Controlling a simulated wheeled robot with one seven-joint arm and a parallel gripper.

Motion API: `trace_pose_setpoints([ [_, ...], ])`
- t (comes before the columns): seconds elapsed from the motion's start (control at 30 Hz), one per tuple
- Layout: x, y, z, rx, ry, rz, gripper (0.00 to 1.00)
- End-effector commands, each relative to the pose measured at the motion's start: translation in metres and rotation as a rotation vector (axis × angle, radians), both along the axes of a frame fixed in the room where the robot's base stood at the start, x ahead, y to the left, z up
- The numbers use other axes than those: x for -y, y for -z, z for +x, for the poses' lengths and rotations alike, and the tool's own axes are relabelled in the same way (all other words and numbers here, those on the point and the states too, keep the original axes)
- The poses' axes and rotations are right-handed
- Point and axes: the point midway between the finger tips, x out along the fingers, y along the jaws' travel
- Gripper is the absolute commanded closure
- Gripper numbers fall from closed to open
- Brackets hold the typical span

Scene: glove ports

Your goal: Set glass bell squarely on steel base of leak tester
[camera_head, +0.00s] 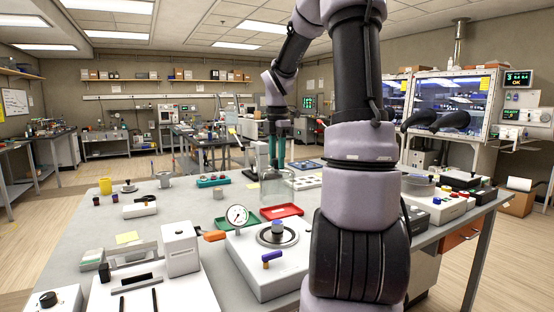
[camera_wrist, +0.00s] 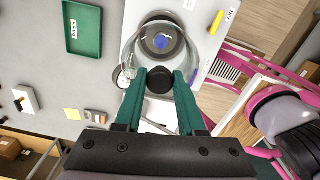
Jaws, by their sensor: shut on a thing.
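The leak tester (camera_head: 265,270) is a white box on the bench with a dial gauge (camera_head: 238,216) and a round steel base (camera_head: 267,239). A small blue-topped part (camera_head: 278,227) stands in the middle of the base. My gripper (camera_wrist: 160,82), with teal fingers, is shut on the black knob of the clear glass bell (camera_wrist: 131,46). In the head view the bell (camera_head: 276,189) hangs below my fingers, apparently above and beyond the base. In the wrist view the base and blue part show through the glass. The exact gap and alignment are unclear.
A green tray (camera_wrist: 84,50) and a red tray (camera_head: 283,211) lie behind the tester. The gauge stands close to the bell in the wrist view. A white device (camera_head: 180,248) stands left of the tester. A purple-ended lever (camera_head: 270,257) sits at the tester's front.

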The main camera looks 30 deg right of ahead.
Motion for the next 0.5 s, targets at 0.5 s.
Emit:
trace_pose_setpoints([
  [0.5,0.0,0.045,0.0,-0.001,0.0,0.001,1.0],
])
